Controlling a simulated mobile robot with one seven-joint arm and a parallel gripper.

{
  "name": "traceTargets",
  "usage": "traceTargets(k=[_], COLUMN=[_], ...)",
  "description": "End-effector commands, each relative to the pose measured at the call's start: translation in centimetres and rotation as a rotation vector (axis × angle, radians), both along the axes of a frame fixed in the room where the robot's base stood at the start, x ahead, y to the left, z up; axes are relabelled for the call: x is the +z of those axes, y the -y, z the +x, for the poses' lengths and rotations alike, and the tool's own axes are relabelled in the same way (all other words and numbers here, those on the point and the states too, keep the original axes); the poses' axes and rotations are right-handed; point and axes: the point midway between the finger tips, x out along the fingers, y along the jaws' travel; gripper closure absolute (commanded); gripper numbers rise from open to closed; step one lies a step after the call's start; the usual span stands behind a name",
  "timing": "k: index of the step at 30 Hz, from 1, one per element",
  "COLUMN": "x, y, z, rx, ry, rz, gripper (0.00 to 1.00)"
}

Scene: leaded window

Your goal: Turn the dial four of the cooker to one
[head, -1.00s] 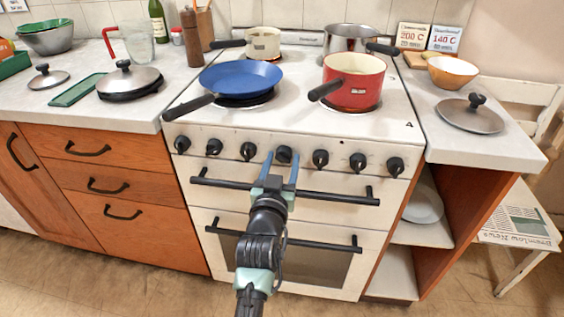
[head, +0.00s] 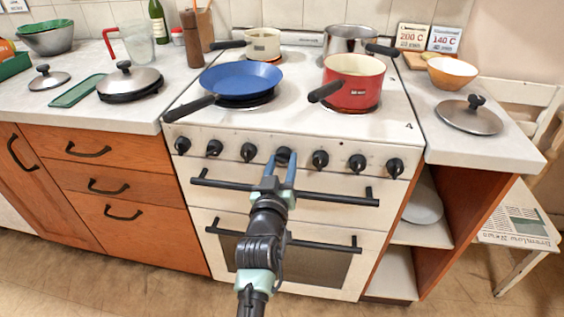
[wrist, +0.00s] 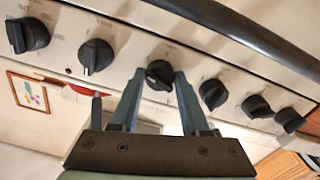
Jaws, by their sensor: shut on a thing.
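The cooker (head: 225,133) has a row of several black dials on its front panel. Dial four (head: 284,153) is the fourth from the left, near the middle of the row. My gripper (head: 282,164) is at this dial, with one finger on each side, shut on it. In the wrist view, which is upside down, dial four (wrist: 159,75) sits between the two blue-grey fingertips (wrist: 160,79). The fingers hide part of the dial in the head view. I cannot read its setting or the small marks around it.
The neighbouring dials (head: 320,159) and (head: 248,151) stand close on both sides. A black oven handle (head: 335,196) runs just below the panel. A blue pan (head: 240,76) and a red pot (head: 353,82) stand on the hob, their handles pointing forward and left.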

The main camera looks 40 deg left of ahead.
Motion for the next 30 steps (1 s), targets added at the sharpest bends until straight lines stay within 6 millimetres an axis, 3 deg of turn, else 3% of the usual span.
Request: traceTargets(k=[18,30], x=[0.1,0.04], y=[0.17,0.14], z=[0.09,0.07], rx=[-0.001,0.0], ry=[0.292,0.395], rz=[-0.477,-0.647], gripper=[1.0,1.0])
